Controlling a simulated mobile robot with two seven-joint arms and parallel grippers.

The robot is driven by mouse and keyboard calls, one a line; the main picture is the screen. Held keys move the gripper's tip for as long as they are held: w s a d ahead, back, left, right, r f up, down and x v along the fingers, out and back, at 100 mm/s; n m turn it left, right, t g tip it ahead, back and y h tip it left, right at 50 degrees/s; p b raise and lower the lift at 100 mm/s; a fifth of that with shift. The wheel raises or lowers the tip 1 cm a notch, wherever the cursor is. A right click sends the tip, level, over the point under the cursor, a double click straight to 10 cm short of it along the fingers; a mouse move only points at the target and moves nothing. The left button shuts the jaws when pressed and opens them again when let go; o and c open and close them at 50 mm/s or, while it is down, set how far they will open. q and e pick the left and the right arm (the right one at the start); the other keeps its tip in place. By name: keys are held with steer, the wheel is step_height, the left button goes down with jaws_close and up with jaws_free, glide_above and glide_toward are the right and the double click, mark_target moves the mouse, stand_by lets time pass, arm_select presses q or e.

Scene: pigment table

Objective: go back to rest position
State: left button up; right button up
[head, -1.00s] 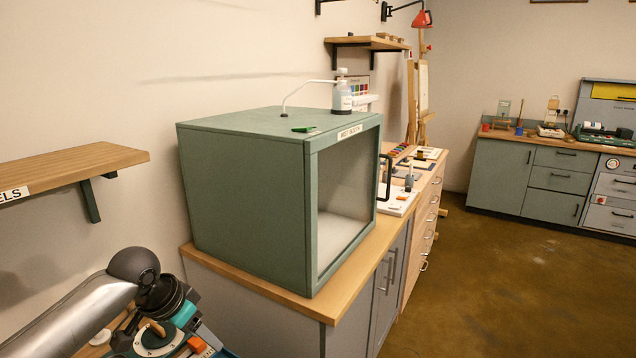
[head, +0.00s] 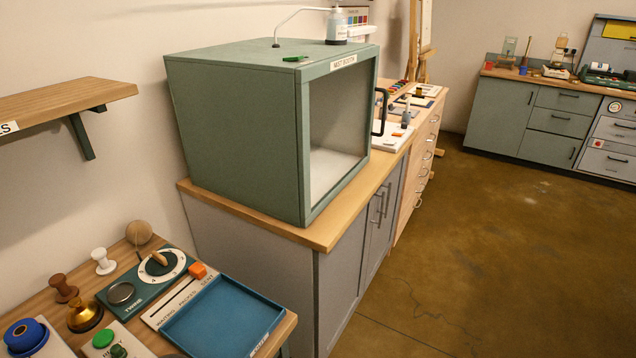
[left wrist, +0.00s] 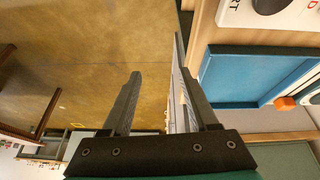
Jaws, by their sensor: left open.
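My left gripper (left wrist: 155,95) shows in the left wrist view with its two dark fingers spread wide apart and nothing between them. Behind the fingers are the brown floor and the edge of the wooden bench. The blue tray (left wrist: 235,75) lies to the right of the fingers, apart from them. In the head view neither of my grippers shows. My right gripper is in neither view.
In the head view the wooden bench (head: 285,334) at lower left holds the blue tray (head: 222,325), a dial box (head: 130,290), an orange block (head: 197,271) and several stamps. A green mist booth (head: 235,130) stands on the cabinet behind. The floor (head: 450,270) at right is clear.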

arm_select(q)
steer(key=s+a+n+y, duration=0.25)
steer(key=s+a, duration=0.25)
steer(key=s, duration=0.5)
step_height(320, 180, down, 23)
steer(key=s+g, duration=0.2)
steer(key=s+a+f+g+b, duration=0.1)
steer(key=s+a+f, duration=0.1)
steer(key=s+f, duration=1.2)
steer(key=shift+s+a, duration=0.3)
steer(key=shift+s, duration=0.25)
